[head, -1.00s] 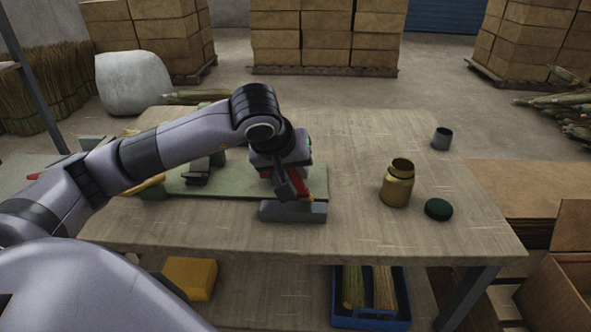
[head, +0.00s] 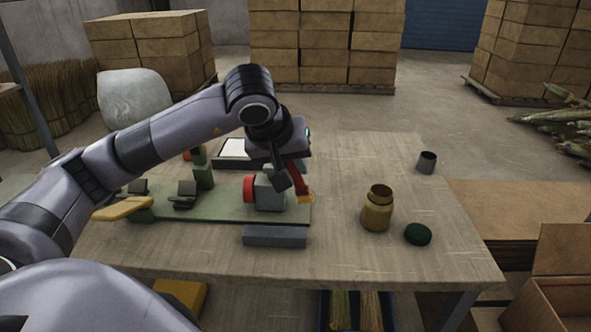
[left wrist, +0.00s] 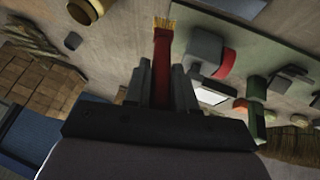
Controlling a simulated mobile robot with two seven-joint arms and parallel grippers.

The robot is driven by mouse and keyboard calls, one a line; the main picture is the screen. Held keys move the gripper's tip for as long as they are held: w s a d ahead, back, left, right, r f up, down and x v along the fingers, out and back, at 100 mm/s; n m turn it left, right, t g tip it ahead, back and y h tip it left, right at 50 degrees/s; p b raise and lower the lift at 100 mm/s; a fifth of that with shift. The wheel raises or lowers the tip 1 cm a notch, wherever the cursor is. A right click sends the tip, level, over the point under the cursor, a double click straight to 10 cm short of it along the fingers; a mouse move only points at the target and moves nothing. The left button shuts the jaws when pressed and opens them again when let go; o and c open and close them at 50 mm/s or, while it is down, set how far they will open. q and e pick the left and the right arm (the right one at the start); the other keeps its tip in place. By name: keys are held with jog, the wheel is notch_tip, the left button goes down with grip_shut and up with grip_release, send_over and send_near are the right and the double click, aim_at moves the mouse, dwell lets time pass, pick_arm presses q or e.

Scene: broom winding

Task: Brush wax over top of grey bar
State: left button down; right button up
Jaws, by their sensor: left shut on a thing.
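My left gripper (head: 290,178) is shut on a red-handled brush (head: 298,176) with tan bristles pointing down. The brush also shows in the left wrist view (left wrist: 161,62), upright between the fingers (left wrist: 160,85). The grey bar (head: 275,236) lies on the table's near side, in front of the green board. The bristles appear above and behind the bar's right end, apart from it. An open gold jar (head: 377,214) stands to the right, with its dark green lid (head: 418,234) beside it. The wax inside cannot be made out. My right gripper is not in view.
A green board (head: 225,208) carries a grey block with a red knob (head: 249,189) and dark clamps (head: 184,195). A small grey tin (head: 426,162) stands at the back right. The table (head: 340,255) is clear between bar and jar.

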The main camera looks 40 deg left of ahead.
pick_arm(q)
jog(key=shift+r+p, duration=0.5)
jog(key=shift+r, duration=0.65)
